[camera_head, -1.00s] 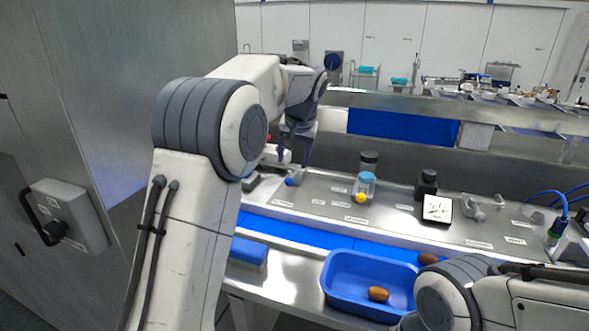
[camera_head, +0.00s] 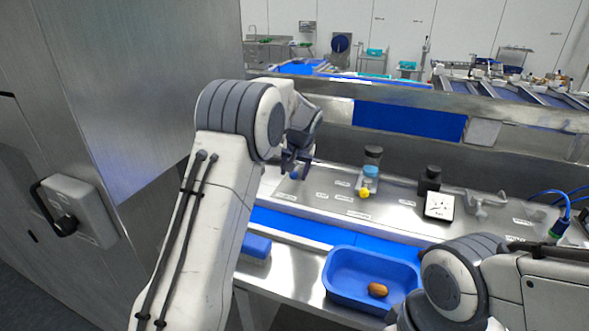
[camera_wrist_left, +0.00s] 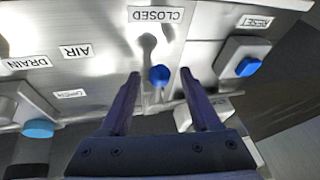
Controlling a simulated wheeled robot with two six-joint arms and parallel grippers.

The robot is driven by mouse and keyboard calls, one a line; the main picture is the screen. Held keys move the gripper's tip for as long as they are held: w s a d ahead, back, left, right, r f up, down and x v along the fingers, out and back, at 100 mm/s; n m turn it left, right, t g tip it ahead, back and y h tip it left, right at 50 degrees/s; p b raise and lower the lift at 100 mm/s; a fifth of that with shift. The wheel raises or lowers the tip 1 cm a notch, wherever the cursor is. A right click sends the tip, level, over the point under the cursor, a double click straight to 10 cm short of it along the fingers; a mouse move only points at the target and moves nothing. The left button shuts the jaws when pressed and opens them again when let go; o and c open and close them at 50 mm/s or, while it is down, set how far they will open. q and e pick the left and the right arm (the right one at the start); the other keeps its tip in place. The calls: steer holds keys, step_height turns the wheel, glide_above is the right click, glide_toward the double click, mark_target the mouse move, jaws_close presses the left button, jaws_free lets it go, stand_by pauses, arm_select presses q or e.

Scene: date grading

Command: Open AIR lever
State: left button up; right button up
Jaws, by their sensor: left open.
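A lever with a blue ball knob (camera_wrist_left: 160,75) stands on the steel panel, beside the CLOSED label (camera_wrist_left: 156,14). The AIR label (camera_wrist_left: 76,51) and a smaller label that seems to read OPEN (camera_wrist_left: 70,93) are to its left in the left wrist view. My left gripper (camera_wrist_left: 158,80) is open, with its fingers on either side of the knob in that view; I cannot tell if they touch it. In the head view my left gripper (camera_head: 298,162) is right at the blue knob (camera_head: 294,175). My right gripper is out of view.
A blue button (camera_wrist_left: 248,66) with a RESET label is near the lever. A yellow knob (camera_head: 364,193), a blue-topped jar (camera_head: 370,171) and a gauge (camera_head: 439,206) stand further right. A blue tray (camera_head: 340,290) holds a date (camera_head: 377,290).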

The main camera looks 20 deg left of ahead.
arm_select(q)
jaws_close()
stand_by(1.4)
